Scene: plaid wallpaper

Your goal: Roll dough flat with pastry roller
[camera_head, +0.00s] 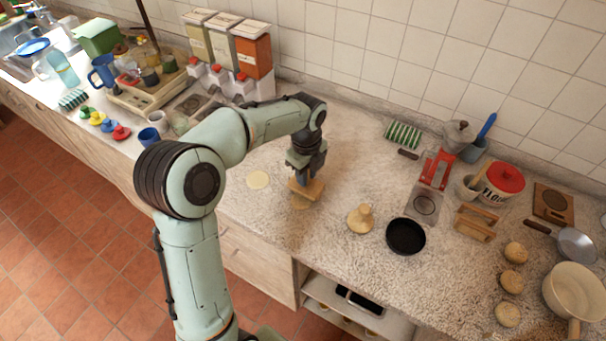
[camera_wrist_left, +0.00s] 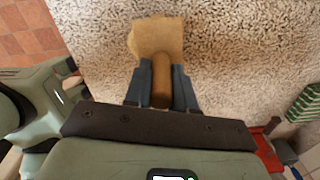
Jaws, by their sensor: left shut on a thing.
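My left gripper (camera_head: 307,178) points down over the counter, shut on the pastry roller (camera_head: 311,189), a light wooden piece. In the left wrist view the gripper (camera_wrist_left: 161,88) has its fingers on either side of the roller's brown handle (camera_wrist_left: 161,86), and the roller's wider pale head (camera_wrist_left: 158,38) reaches out beyond them. A flat, pale piece that looks like dough (camera_head: 301,203) shows partly under the roller; I cannot tell whether they touch. My right gripper is not in view.
A pale knobbed piece (camera_head: 360,219) and a black pan (camera_head: 405,236) stand to the right. Several round, dough-like balls (camera_head: 511,281) lie farther right near a cream pot (camera_head: 577,293). Dispensers (camera_head: 252,55) stand behind. The counter around the roller is mostly clear.

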